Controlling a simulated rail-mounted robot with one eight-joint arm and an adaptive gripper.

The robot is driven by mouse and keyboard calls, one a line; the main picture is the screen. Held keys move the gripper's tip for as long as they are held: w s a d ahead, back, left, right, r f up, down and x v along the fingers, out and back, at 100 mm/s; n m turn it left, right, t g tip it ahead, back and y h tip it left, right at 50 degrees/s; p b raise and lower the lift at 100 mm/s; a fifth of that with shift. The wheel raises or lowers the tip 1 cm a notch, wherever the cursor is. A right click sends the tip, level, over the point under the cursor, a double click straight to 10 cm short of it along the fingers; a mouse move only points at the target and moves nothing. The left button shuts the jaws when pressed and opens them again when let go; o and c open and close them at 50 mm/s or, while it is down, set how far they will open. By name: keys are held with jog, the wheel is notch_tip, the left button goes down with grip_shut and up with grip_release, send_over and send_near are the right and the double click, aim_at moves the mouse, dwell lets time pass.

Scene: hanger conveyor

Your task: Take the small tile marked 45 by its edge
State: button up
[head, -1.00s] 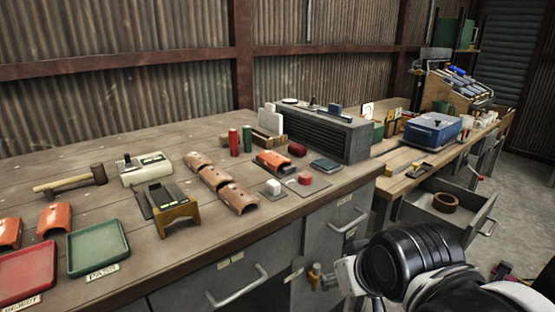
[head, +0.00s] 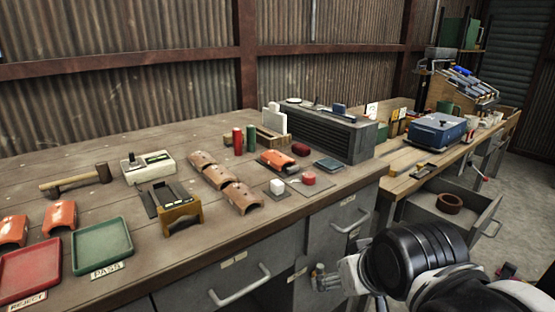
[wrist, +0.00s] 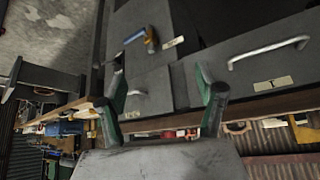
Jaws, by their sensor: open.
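Several small upright tiles stand on the far bench in the head view: a white one (head: 372,110) and yellowish ones (head: 398,114) to its right. Their marks are too small to read, so I cannot tell which is 45. My gripper (wrist: 160,76) is open and empty in the wrist view, its two green-padded fingers spread in front of the grey drawers. In the head view, my wrist is at the lower right, in front of the near bench and well short of the tiles. No tile can be made out in the wrist view.
The near bench holds a long grey louvred box (head: 330,132), clay tiles (head: 226,180), and red (head: 30,272) and green (head: 102,246) trays. A blue box (head: 436,132) stands on the far bench. An open drawer (head: 470,222) juts out below it, holding a brown ring (head: 450,203).

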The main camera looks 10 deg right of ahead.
jog(key=w+r+n+g+p, duration=0.1)
jog(key=w+r+p, duration=0.6)
jog(key=r, duration=0.4)
notch_tip(320, 180, up, 10)
jog(key=n+g+p, duration=0.4)
jog(key=g+p, duration=0.2)
jog(key=p, duration=1.6)
send_over(277, 155)
notch_tip(277, 155, down, 8)
jog(key=shift+s+d+p, duration=0.1)
jog(key=shift+p, duration=0.25)
jog(key=shift+w+f+p, duration=0.2)
jog(key=shift+f+p, duration=0.25)
jog(key=shift+f, duration=2.25)
jog(key=c, duration=1.3)
